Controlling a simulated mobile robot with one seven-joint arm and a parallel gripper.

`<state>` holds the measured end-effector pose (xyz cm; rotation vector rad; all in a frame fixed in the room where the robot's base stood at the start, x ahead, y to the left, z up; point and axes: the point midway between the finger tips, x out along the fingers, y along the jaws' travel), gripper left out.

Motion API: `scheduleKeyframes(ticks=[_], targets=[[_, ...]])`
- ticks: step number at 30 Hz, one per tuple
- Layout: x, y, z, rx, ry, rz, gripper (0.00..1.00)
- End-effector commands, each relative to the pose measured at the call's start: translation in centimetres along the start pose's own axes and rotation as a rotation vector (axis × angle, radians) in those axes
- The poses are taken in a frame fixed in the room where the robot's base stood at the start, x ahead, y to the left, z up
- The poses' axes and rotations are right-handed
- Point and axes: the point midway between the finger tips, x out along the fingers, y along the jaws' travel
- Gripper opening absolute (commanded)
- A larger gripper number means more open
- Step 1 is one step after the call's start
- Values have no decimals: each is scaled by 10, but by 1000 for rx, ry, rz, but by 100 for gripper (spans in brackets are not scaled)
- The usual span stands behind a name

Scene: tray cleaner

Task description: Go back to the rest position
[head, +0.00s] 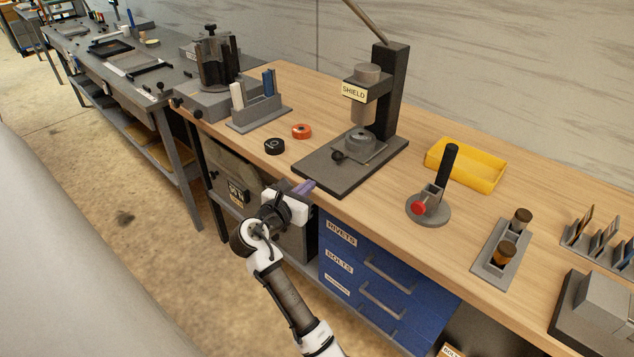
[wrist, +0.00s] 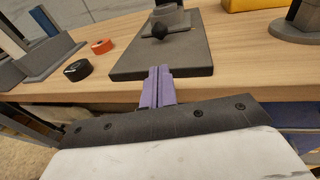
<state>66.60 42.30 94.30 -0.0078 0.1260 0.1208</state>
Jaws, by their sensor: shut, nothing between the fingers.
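My gripper (head: 304,187) is at the front edge of the wooden workbench, just in front of the dark base of the press marked SHIELD (head: 367,100). Its purple fingers (wrist: 159,88) are closed together with nothing between them, and they also show in the wrist view pointing at the press base (wrist: 190,60). My arm reaches up from the bottom of the head view and is bent at the wrist.
A black ring (head: 274,146) and an orange ring (head: 301,131) lie left of the press. A yellow tray (head: 490,178) and a round stand with a black handle (head: 428,210) are to its right. Blue drawers (head: 375,285) sit below the bench edge, right of my gripper.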

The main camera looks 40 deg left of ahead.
Motion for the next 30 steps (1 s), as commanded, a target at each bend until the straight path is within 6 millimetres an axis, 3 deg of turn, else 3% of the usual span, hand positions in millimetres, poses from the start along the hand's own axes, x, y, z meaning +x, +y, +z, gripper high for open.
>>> scheduleKeyframes(ticks=[6,17,20,25,30], targets=[[-28,0,0,1,0,1,0],[-33,0,1,-1,0,0,0],[-36,10,11,97,-15,62,0],[-58,46,60,538,-41,348,0],[-112,72,135,1107,25,753,0]])
